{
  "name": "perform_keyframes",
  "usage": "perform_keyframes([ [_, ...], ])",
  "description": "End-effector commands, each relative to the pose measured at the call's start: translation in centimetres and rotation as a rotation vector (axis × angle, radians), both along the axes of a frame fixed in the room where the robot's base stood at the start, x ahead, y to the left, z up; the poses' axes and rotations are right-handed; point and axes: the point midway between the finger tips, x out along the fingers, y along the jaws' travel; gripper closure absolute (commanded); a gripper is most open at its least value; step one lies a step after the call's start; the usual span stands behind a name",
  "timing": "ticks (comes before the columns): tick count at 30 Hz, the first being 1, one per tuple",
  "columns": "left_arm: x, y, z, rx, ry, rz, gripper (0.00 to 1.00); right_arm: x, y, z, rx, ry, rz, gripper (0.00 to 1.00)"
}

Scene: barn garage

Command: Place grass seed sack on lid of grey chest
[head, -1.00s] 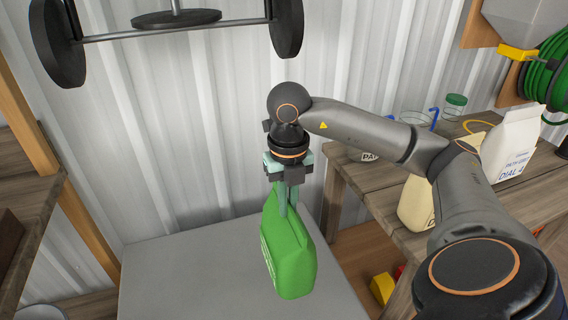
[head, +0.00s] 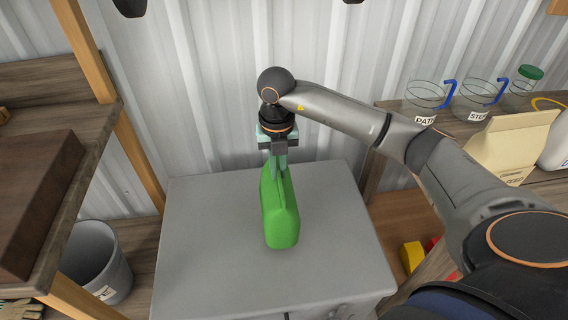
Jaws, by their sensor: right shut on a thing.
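The green grass seed sack (head: 281,222) is upright over the middle of the grey chest's lid (head: 212,228). Its base looks to be at or very near the lid; I cannot tell whether it touches. My right gripper (head: 279,172) points down and is shut on the top of the sack. The fingertips are partly hidden by the sack's top edge. My left gripper is not in view.
A bench at the right holds clear jugs (head: 425,97), a jar with a green lid (head: 526,82) and a beige bag (head: 512,140). Wooden shelves (head: 62,100) and a grey bucket (head: 97,262) stand at the left. The lid around the sack is clear.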

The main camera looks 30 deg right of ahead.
Motion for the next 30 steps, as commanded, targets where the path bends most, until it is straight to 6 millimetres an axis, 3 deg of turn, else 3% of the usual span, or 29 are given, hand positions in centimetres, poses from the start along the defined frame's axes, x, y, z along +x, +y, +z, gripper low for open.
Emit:
perform_keyframes([
  [9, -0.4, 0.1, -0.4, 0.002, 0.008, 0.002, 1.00, 0.5, 0.4, -3.2, 0.003, -0.006, 0.001, 1.00],
  [20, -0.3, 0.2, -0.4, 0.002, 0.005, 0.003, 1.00, 0.6, 0.4, -3.6, 0.002, -0.007, 0.001, 1.00],
  [21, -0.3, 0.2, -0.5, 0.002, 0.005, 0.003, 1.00, 0.4, 0.3, -3.9, 0.000, 0.000, 0.001, 0.89],
  [28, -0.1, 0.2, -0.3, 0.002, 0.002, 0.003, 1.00, 0.4, 0.3, -3.9, 0.000, 0.000, 0.001, 0.63],
  [30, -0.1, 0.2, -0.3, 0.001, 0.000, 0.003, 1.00, 0.4, 0.3, -3.9, 0.000, 0.000, 0.001, 0.60],
])
